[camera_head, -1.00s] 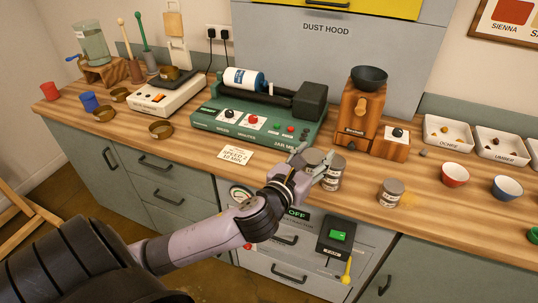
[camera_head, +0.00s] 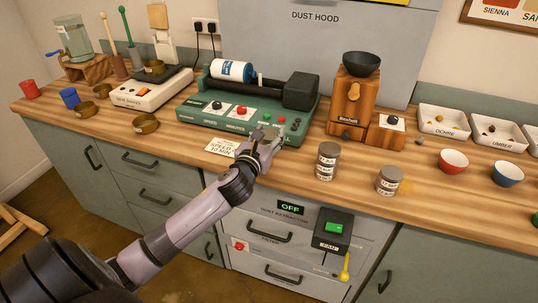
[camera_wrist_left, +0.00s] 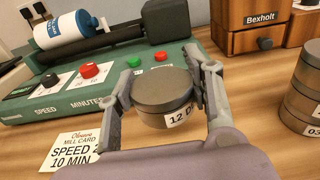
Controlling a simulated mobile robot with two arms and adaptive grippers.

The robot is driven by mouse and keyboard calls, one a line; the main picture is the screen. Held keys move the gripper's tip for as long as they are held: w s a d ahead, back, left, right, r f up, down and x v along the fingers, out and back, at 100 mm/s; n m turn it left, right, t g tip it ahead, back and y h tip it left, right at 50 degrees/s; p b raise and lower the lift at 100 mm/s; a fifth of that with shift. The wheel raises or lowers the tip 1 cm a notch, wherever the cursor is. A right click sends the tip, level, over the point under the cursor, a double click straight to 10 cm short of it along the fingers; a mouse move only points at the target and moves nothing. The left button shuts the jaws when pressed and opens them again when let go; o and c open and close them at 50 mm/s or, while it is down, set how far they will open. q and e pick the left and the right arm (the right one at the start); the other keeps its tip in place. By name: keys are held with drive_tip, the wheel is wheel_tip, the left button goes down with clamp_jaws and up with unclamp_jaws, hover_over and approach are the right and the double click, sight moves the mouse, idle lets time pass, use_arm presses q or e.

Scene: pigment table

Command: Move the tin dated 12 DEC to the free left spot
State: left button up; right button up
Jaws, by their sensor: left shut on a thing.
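In the left wrist view my left gripper (camera_wrist_left: 163,95) is shut on a round grey tin (camera_wrist_left: 163,92), whose label reads "12 D" before it is cut off by the finger. The tin is upright between the fingers, in front of the green jar mill (camera_wrist_left: 110,75). In the head view my left gripper (camera_head: 268,143) is at the mill's front edge, right of the speed card; the tin is largely hidden there. A stack of grey tins (camera_head: 327,162) stands to the right, also at the right edge of the wrist view (camera_wrist_left: 306,90). Another tin (camera_head: 390,181) stands further right.
The mill card (camera_head: 226,147) lies left of the gripper. A wooden grinder (camera_head: 352,95) stands behind the tin stack. A red bowl (camera_head: 453,161) and a blue bowl (camera_head: 508,173) stand at the right. Bare wood lies between card and tin stack.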

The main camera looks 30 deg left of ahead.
use_arm(q)
drive_tip(key=shift+f+b, duration=0.6)
drive_tip(key=shift+f, duration=2.6)
drive_tip(key=o, duration=1.2)
drive_tip(key=shift+c, duration=0.2)
